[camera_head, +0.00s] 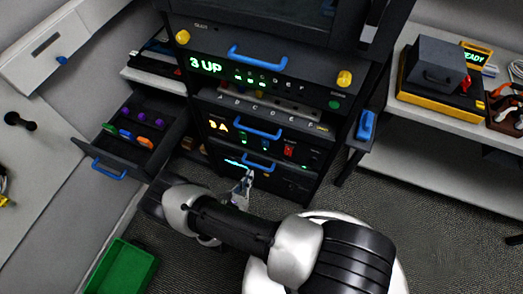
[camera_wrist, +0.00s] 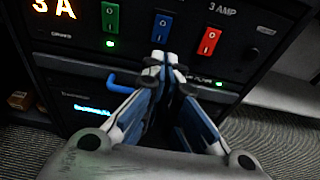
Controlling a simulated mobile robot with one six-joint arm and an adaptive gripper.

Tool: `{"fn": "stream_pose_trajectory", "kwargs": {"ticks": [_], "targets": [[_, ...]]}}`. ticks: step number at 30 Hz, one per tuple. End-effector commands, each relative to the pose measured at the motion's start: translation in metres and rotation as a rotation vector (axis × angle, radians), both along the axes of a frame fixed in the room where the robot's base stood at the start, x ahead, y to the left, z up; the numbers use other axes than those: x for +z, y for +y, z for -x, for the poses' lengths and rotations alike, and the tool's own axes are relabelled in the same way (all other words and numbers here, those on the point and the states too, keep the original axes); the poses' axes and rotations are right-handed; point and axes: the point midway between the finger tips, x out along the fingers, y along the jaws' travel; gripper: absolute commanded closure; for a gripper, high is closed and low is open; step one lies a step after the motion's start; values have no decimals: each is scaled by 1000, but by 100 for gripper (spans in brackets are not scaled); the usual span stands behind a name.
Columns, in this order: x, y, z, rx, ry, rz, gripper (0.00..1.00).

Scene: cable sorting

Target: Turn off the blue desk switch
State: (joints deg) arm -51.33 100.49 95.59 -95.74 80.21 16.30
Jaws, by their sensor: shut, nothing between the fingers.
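A blue rocker switch (camera_wrist: 162,28) sits on the dark panel in the wrist view, between a green switch (camera_wrist: 110,17) and a red switch (camera_wrist: 208,42). My gripper (camera_wrist: 165,66) is shut and empty, its fingertips just below the blue switch in the picture. I cannot tell whether they touch the panel. The fingertips hide the area right under the blue switch, so any lamp there is not visible. In the head view my gripper (camera_head: 246,178) is in front of the lower rack panel, and the blue switch is too small to make out clearly.
A blue handle (camera_wrist: 122,86) sticks out of the unit below, left of my fingers. Green lamps glow under the green switch and at lower right. An open drawer (camera_head: 128,140) with plugs is on the left. A green bin (camera_head: 122,268) stands on the floor.

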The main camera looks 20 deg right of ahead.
Motion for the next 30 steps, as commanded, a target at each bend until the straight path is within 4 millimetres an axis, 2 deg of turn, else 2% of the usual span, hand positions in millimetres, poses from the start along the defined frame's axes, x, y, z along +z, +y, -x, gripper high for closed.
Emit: {"fn": "stream_pose_trajectory", "kwargs": {"ticks": [5,15,18,24,30], "targets": [[-5,-14,-16,-8,0,0,100],[-20,-55,-73,-9,-2,-1,100],[-19,-65,-88,-8,-2,-2,100],[-15,-78,-106,-4,0,0,100],[-14,-81,-110,-1,0,0,100]]}}
